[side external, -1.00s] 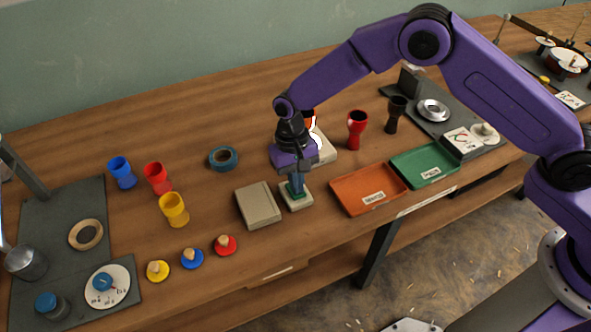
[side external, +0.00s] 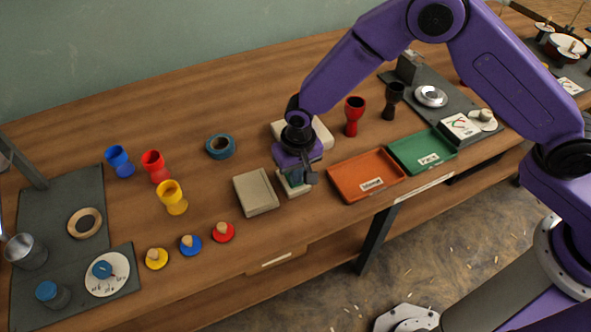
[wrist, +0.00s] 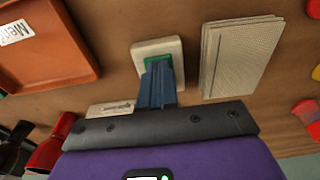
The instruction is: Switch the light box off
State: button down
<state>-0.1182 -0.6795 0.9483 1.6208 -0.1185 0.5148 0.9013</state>
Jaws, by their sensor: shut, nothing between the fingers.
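A small cream switch block (side external: 291,191) with a green rocker stands on the table; in the wrist view the block (wrist: 143,47) shows the green rocker (wrist: 158,58) right at my fingertips. My gripper (side external: 300,181) is shut and empty, pointing down over the block; its blue fingers (wrist: 160,76) appear to touch the rocker, though exact contact is hidden. A pale flat box (side external: 324,134), apparently the light box, lies behind my gripper, partly hidden by my wrist. I see no bright glow on its visible part. A labelled edge (wrist: 110,108) shows in the wrist view.
A beige slab (side external: 257,192) lies just left of the switch block. An orange tray (side external: 345,190) and a green tray (side external: 432,160) lie to the right. Red (side external: 353,116) and black (side external: 392,101) goblets stand behind them. Coloured cups and knobbed discs stand to the left.

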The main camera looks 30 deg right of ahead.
jog(key=shift+s+f, duration=0.35)
jog(key=shift+f, duration=0.15)
jog(key=shift+w+d+r, duration=0.1)
jog(key=shift+w+r, duration=0.15)
jog(key=shift+w, duration=0.7)
jog(key=shift+w+r, duration=0.1)
jog(key=shift+r, duration=0.3)
notch_tip(320, 180, up, 14)
jog(key=s+f, duration=0.1)
jog(key=s, duration=0.1)
jog(key=s+d+r+n, duration=0.4)
jog(key=s+d+n, duration=0.2)
jog(key=s+d, duration=0.7)
jog(key=s+d+r+n, duration=0.4)
jog(key=s+d+n, duration=0.2)
jog(key=s+d, duration=0.7)
jog(key=shift+s+n+g, duration=0.3)
jog(key=shift+s+g, duration=0.1)
jog(key=shift+s, duration=0.25)
